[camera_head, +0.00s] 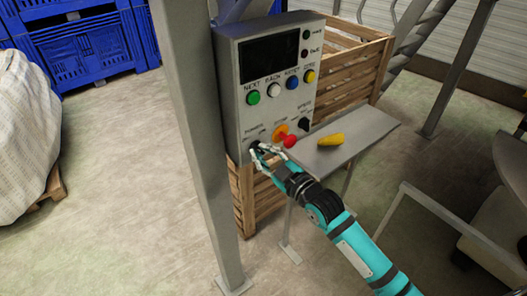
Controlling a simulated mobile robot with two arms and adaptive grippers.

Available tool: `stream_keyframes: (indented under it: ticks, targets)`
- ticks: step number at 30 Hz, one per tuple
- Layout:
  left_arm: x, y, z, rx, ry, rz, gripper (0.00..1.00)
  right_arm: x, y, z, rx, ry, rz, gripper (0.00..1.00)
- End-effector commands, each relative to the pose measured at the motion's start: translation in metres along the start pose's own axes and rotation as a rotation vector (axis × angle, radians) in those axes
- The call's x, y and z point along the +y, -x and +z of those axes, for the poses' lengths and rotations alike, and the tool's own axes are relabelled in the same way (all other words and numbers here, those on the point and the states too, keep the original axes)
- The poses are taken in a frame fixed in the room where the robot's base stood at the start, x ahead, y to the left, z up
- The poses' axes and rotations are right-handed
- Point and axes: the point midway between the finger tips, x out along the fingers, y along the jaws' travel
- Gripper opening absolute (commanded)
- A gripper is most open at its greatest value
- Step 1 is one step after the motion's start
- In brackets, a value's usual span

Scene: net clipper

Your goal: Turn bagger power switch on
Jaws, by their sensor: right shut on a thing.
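The bagger control panel (270,84) is a grey box with a dark screen at its top. The power switch (255,145) is a dark knob at the panel's lower left, under a small label. My right gripper (261,154) reaches in from the lower right and is shut on the power switch. Its fingers cover part of the knob, so I cannot tell how the knob is turned. My left gripper is not in view.
A red button (290,141) on an orange-yellow base and a black speed knob (304,124) sit right of the switch. Coloured buttons line the panel above. A grey shelf (360,133) bears a yellow object (331,140). A metal post (195,130) stands left of the panel.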

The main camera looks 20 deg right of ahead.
Motion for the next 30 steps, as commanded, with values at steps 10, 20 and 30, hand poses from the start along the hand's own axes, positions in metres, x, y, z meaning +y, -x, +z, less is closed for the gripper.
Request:
stream_keyframes:
  ticks: [10,20,30]
  targets:
    - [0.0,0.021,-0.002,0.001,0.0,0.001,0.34,0.0,0.0,-0.001,-0.005,-0.316,-0.002,0.0]
    - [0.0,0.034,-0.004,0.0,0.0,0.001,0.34,0.0,0.0,-0.001,-0.003,-0.63,-0.001,0.0]
    - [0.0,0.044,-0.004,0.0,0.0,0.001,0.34,0.0,0.0,0.0,-0.003,-0.953,0.0,0.0]
